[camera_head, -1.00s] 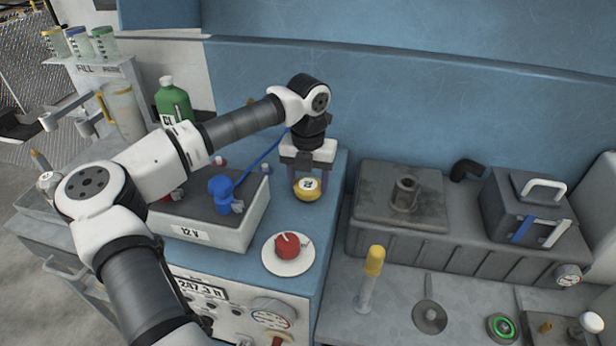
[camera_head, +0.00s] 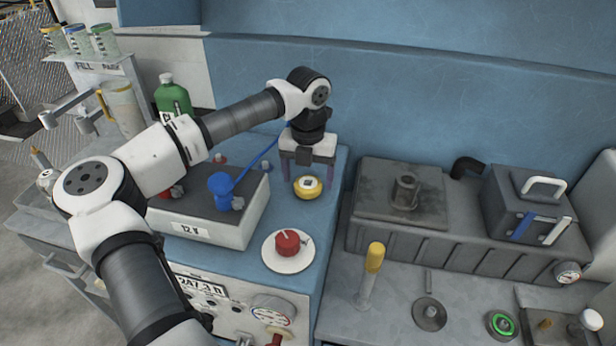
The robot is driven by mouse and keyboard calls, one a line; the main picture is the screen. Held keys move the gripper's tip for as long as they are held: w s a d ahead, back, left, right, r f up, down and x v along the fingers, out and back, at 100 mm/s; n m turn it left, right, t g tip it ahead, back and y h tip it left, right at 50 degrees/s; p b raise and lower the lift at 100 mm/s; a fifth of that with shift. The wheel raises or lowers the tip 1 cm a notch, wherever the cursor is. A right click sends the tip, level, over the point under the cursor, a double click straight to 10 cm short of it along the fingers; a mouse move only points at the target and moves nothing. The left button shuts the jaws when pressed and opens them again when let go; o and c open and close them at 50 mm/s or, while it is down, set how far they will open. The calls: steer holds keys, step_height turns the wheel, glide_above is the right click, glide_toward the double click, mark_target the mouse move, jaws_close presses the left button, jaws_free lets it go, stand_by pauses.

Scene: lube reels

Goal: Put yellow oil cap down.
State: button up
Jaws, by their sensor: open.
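The yellow oil cap (camera_head: 308,188), with a pale label on top, rests on the blue cabinet top (camera_head: 257,232), behind the white disc. My gripper (camera_head: 308,184) is open and points down over the cap. Its fingers stand apart on the cap's left and right sides. The cap's underside is hidden.
A white disc (camera_head: 272,262) with a red knob-like piece (camera_head: 288,243) lies in front of the cap. A battery box (camera_head: 205,228) with a blue clamp (camera_head: 221,186) stands left. A lower grey bench with a grey tank (camera_head: 430,240) and a yellow-topped dipstick (camera_head: 375,258) is right.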

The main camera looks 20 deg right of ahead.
mark_target(309, 183)
step_height(309, 183, up, 11)
steer(key=b, duration=0.1)
steer(key=shift+b, duration=0.3)
steer(key=shift+s+r, duration=0.1)
